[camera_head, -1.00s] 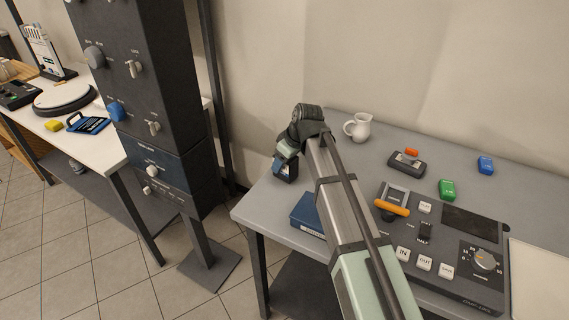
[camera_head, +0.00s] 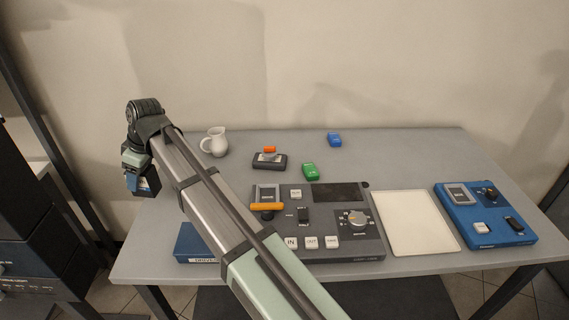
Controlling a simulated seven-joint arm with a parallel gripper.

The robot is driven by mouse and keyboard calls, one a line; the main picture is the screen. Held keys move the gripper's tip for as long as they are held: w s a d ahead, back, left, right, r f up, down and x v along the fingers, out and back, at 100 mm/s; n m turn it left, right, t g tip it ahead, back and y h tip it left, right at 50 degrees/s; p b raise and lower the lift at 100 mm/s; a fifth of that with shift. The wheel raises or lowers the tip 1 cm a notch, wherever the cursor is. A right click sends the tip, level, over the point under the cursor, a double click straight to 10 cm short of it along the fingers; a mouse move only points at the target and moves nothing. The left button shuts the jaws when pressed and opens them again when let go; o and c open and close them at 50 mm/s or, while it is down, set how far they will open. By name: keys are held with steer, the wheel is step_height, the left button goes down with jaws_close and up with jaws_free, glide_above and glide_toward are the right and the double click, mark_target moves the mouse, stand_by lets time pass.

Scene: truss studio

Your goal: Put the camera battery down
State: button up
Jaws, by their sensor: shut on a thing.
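My gripper (camera_head: 136,163) is at the left end of the grey table (camera_head: 400,150), at the far end of my outstretched arm. It is shut on the camera battery (camera_head: 146,183), a dark block with a blue patch. The battery hangs below the jaws, over or beside the table's left edge. I cannot tell whether it touches the tabletop. The fingertips are small and partly hidden by the wrist.
A white jug (camera_head: 214,142), a dark box with an orange knob (camera_head: 269,160), a green block (camera_head: 310,171) and a blue block (camera_head: 334,139) stand behind a grey control panel (camera_head: 365,225). A pale board (camera_head: 415,222) and a blue device (camera_head: 485,214) lie right. A blue box (camera_head: 197,243) is front left.

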steer(key=w+d+m+t, duration=0.1)
steer(key=w+d+m, duration=0.1)
steer(key=w+d, duration=0.5)
steer(key=w+d+m, duration=0.1)
steer(key=w+d, duration=0.3)
steer(key=d, duration=0.6)
steer(key=w+d+m+t, duration=0.1)
steer(key=w+d+m, duration=0.1)
steer(key=w+d, duration=0.5)
steer(key=w+d+m+h, duration=0.1)
steer(key=d+m, duration=0.2)
steer(key=d, duration=0.8)
steer(key=w+d+m+t+h, duration=0.1)
steer(key=d+m, duration=0.3)
steer(key=d, duration=0.8)
steer(key=w+d+m+h, duration=0.2)
steer(key=d+m, duration=0.2)
steer(key=d, duration=0.7)
steer(key=shift+w+d+t+h, duration=0.25)
steer(key=shift+d+t+h, duration=0.05)
steer(key=shift+t, duration=0.1)
steer(key=shift+f, duration=4.9)
